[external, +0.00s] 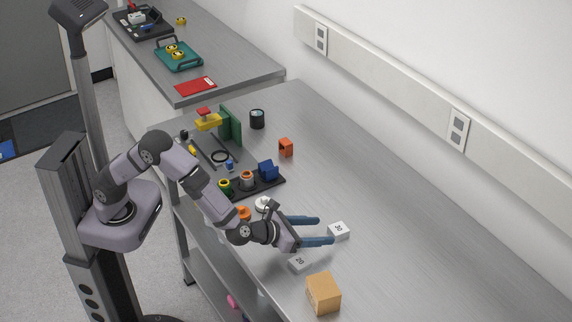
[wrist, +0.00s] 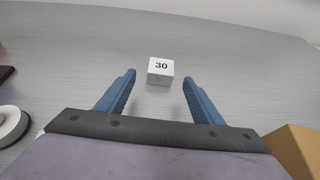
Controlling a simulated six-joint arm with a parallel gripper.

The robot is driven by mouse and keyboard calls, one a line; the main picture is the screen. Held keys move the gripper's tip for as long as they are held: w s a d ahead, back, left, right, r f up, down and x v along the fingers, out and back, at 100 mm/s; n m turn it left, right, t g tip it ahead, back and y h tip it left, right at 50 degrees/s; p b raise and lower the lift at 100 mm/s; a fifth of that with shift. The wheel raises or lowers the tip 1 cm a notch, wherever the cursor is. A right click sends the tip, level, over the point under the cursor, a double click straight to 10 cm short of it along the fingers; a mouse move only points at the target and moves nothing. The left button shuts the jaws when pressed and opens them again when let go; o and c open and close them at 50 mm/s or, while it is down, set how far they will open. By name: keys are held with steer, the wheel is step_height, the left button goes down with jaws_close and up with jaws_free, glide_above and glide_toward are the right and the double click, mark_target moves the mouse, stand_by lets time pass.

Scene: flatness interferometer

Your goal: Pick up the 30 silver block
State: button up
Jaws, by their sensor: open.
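The silver block marked 30 (external: 338,231) lies on the grey bench with its number facing up. In the wrist view the 30 block (wrist: 160,71) sits ahead of my gripper, centred between the two blue fingers. My gripper (external: 327,230) is open and empty, low over the bench. In the wrist view the fingertips of my gripper (wrist: 159,77) stand to either side of the block's near part, with a gap on both sides. I cannot tell the exact height of the fingers above the bench.
A second silver block, marked 20 (external: 300,263), lies just below my gripper. An orange-tan box (external: 323,293) stands at the front. A white round part (external: 263,204) and a black holder (external: 265,183) with coloured parts stand to the left. The bench right of the 30 block is clear.

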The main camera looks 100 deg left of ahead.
mark_target(336, 229)
steer(key=shift+p+x, duration=1.25)
steer(key=shift+x, duration=2.35)
steer(key=shift+r, duration=0.15)
steer(key=shift+c, duration=0.6)
steer(key=c, duration=1)
steer(key=shift+w, duration=0.1)
steer(key=shift+c, duration=0.8)
steer(key=shift+r, duration=0.15)
